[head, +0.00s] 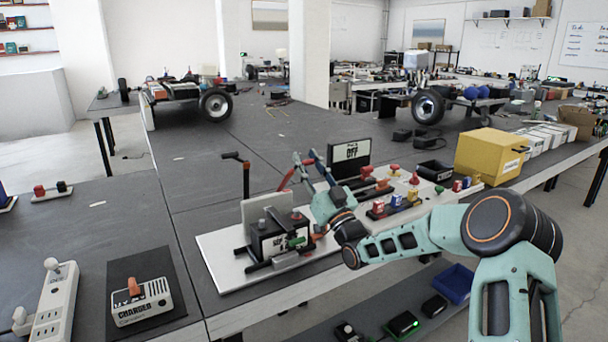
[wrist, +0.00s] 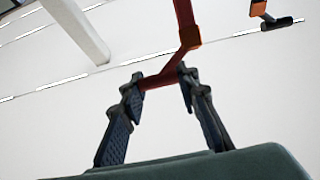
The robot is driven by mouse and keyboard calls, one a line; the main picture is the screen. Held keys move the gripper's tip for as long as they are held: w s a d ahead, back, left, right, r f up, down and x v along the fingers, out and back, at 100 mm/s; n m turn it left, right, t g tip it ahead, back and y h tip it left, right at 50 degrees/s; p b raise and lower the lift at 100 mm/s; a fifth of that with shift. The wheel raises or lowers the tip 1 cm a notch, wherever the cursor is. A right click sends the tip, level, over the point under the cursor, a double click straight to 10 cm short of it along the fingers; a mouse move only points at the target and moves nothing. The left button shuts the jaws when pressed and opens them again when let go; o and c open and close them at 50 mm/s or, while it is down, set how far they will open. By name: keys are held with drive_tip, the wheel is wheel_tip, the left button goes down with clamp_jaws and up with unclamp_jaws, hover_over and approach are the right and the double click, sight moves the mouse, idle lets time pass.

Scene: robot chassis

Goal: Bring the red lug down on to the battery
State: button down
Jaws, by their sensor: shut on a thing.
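My gripper (head: 308,162) is shut on a red bar, the red lug (wrist: 160,79), seen between the two dark fingers (wrist: 160,92) in the wrist view. The bar joins a longer red arm at an orange-brown joint. In the head view the fingers point upward, above and right of the battery (head: 268,244), with the red part between them. The battery is a dark box with a white label and posts on top, on a white board. The lug is apart from the battery. Its far end is unclear.
A grey upright plate (head: 266,208) and an orange post with a black handle (head: 233,156) stand by the battery. A black "PACK OFF" sign (head: 350,152) is behind. A yellow box (head: 490,155) sits right.

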drive_tip(key=s+d+f+b, duration=0.2)
drive_tip(key=f+b, duration=0.4)
drive_tip(key=b, duration=0.4)
drive_tip(key=shift+s+d+f+t, duration=0.15)
drive_tip(key=shift+s+d+t, duration=0.2)
drive_tip(key=shift+s, duration=0.55)
drive_tip(key=shift+a, duration=0.1)
drive_tip(key=c, duration=1.4)
unclamp_jaws()
drive_tip(key=shift+w, duration=0.1)
drive_tip(key=shift+c, duration=0.2)
drive_tip(key=shift+y, duration=0.3)
